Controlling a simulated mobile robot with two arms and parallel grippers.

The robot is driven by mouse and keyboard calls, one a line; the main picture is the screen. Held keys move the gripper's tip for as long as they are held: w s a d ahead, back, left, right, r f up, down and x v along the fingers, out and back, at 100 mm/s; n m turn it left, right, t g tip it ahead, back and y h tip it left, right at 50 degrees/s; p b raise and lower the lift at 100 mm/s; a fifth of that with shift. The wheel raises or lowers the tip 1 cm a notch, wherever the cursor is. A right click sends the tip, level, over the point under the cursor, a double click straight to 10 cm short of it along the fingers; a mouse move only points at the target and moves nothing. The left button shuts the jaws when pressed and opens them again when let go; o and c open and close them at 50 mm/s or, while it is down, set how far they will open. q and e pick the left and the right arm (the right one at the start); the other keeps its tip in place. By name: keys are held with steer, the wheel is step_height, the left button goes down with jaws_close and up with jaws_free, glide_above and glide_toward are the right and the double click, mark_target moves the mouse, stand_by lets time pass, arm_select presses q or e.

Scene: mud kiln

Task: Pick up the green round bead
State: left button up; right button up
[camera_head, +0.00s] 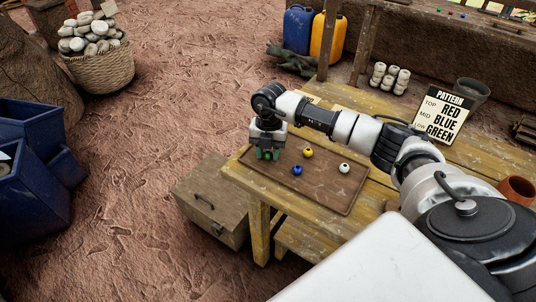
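My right gripper (267,153) points down over the far left end of a brown tray (325,193) on the wooden table. Dark green shows at its fingertips. I cannot tell whether this is the green bead or part of the fingers, nor whether the fingers are open or shut. No separate green bead shows on the tray. A yellow bead (307,153), a blue bead (297,169) and a white bead (344,167) lie on the tray, to the right of the gripper. My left gripper is out of view.
A pattern sign (441,114) stands on the table (258,215) at the right, with a brown cup (516,189) near the right edge. A wooden box (212,203) stands on the ground left of the table. My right arm spans above the table.

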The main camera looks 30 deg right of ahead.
steer(key=c, duration=0.5)
steer(key=shift+r, duration=0.1)
